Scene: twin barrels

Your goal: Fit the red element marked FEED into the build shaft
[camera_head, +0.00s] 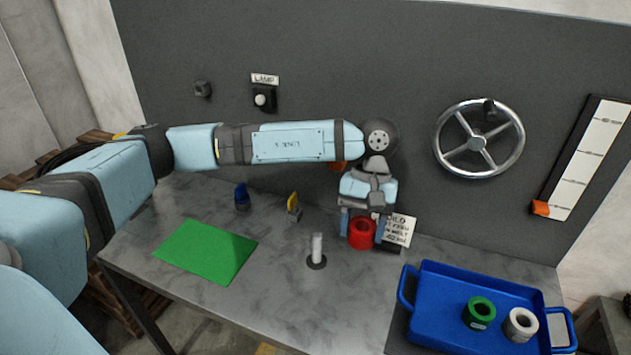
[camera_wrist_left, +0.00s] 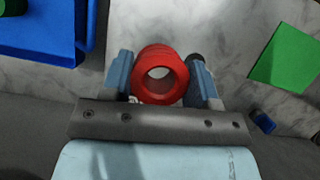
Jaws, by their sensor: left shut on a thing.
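The red element (camera_head: 362,233) is a thick ring with a hole, held between the two blue fingers of my left gripper (camera_head: 362,227). In the left wrist view the red ring (camera_wrist_left: 160,52) sits between the fingers (camera_wrist_left: 161,72), its hole facing the camera. No FEED mark is readable. A pale upright shaft (camera_head: 317,246) on a dark round base stands on the table, left of the held ring and apart from it. A white sign (camera_head: 399,230), partly hidden and seemingly reading BUILD, stands right of the gripper. My right gripper is not in view.
A blue tray (camera_head: 432,300) at the right holds a green ring (camera_head: 479,312) and a white ring (camera_head: 521,324). A green mat (camera_head: 206,251) lies at the left. A blue piece (camera_head: 242,197) and a yellow piece (camera_head: 293,205) stand behind. A handwheel (camera_head: 478,141) is on the wall.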

